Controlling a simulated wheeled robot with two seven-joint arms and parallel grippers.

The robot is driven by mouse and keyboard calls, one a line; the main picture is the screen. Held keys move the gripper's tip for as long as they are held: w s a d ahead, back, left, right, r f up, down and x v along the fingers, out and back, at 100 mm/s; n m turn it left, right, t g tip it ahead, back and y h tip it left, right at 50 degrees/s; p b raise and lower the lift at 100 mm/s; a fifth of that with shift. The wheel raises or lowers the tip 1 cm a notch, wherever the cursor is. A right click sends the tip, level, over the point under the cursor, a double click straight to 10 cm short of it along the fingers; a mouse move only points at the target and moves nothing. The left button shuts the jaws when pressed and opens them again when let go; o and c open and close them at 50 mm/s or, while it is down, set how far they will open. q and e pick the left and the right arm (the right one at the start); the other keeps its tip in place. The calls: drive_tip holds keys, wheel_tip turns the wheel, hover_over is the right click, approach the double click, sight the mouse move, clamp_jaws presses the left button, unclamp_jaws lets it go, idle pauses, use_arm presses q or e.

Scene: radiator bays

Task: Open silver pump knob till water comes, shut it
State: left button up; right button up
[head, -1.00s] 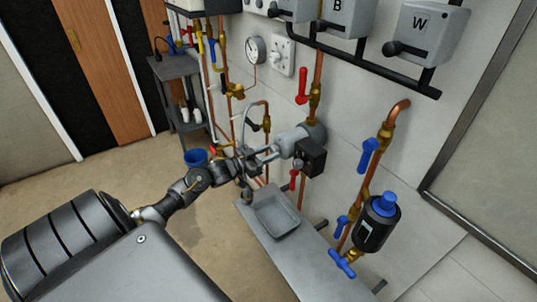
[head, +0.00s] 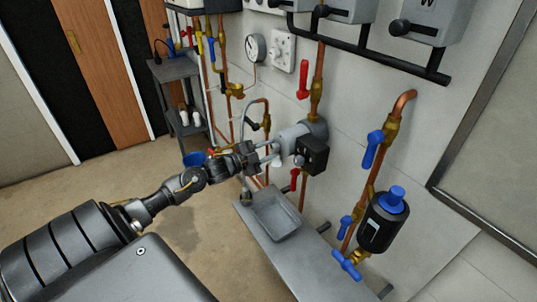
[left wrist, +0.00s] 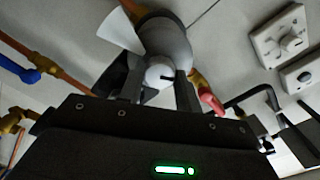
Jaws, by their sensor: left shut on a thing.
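The silver pump (head: 306,134) sits on a copper pipe at the wall, with a black box on its front. My left gripper (head: 274,154) reaches it from the left, its two fingers closed around the small knob on the pump's end. In the left wrist view the pale round knob (left wrist: 160,73) sits between the fingertips (left wrist: 158,88), with the grey pump body behind it. A pale white wedge (left wrist: 118,33) shows beside the knob and looks like water coming out. A whitish patch also shows below the pump end in the head view. My right gripper is out of view.
A grey tray (head: 259,233) lies on the bench below the pump. A black pump with a blue cap (head: 380,221) and blue valve handles are at right. Red-handled valves (head: 303,80) sit above and below the silver pump. A gauge (head: 255,48) hangs behind.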

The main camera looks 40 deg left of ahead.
use_arm(q)
drive_tip(key=shift+m+b, duration=0.5)
drive_tip(key=shift+m, duration=0.6)
drive_tip(key=o, duration=1)
drive_tip(key=shift+c, duration=0.2)
drive_tip(key=shift+s+a+f, duration=0.15)
drive_tip(key=shift+s, duration=0.35)
drive_tip(key=b+v, duration=0.2)
drive_tip(key=v, duration=0.7)
drive_tip(key=shift+s, duration=0.4)
